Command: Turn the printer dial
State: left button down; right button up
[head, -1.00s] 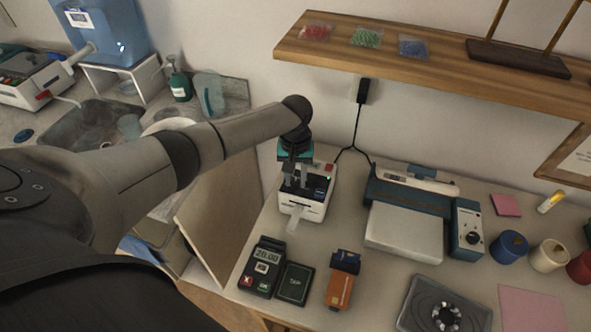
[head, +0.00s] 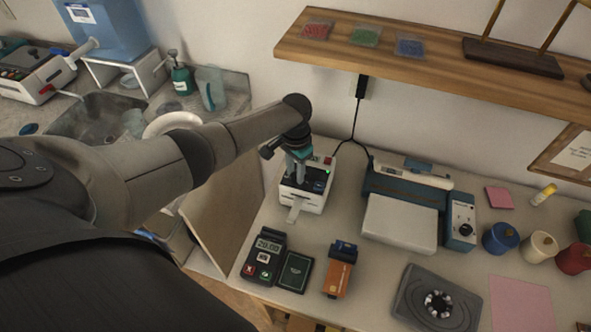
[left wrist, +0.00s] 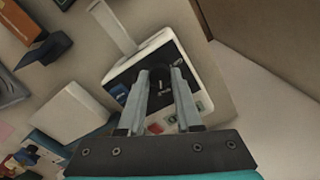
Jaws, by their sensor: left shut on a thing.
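The small white label printer (head: 312,204) stands on the bench beside a tan panel, with a paper strip coming out of its front. Its dark top panel carries a red button and a green light. My left gripper (head: 299,178) points down onto this panel. In the left wrist view, my left gripper (left wrist: 160,76) has its two fingers on either side of the dark printer dial (left wrist: 160,84), shut on it. The fingers partly hide the dial, and its setting cannot be read. The printer (left wrist: 196,66) fills the middle there. My right gripper is not in view.
A card terminal (head: 265,256), a dark green pad (head: 295,271) and an orange device (head: 339,272) lie in front of the printer. A blue and white machine (head: 402,222) stands to the right. A wooden shelf (head: 430,62) hangs above; a black cable runs down behind.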

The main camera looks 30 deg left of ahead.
aim_at(295, 176)
pick_arm(q)
jog(key=shift+m, duration=0.3)
jog(key=c, duration=0.6)
grip_release()
jog(key=shift+r, duration=0.15)
jog(key=shift+r, duration=0.4)
notch_tip(295, 176, up, 14)
jog(key=p, duration=0.2)
